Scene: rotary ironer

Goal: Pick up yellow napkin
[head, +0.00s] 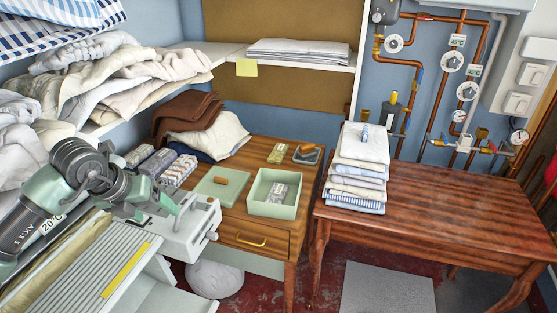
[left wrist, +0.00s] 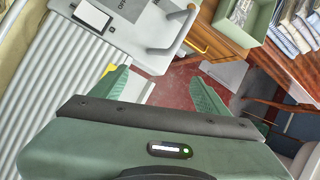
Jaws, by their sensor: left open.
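My left gripper (head: 150,207) hangs over the front right end of the ironer (head: 182,232) in the head view. In the left wrist view its green fingers (left wrist: 160,88) are apart, with nothing between them. I see no clear napkin shape. A flat yellow strip (head: 125,270) lies on the ribbed ironer surface, left of and below the gripper; I cannot tell whether it is cloth or a label. A small yellow patch (left wrist: 107,70) shows beside the left finger in the left wrist view. My right gripper is not in view.
A wooden desk (head: 245,225) holds an open green box (head: 256,206) and its lid. A folded linen stack (head: 359,175) stands on the right table (head: 450,205), otherwise clear. A yellow note (head: 246,68) hangs on the back shelf. Piled cloths fill the left shelf.

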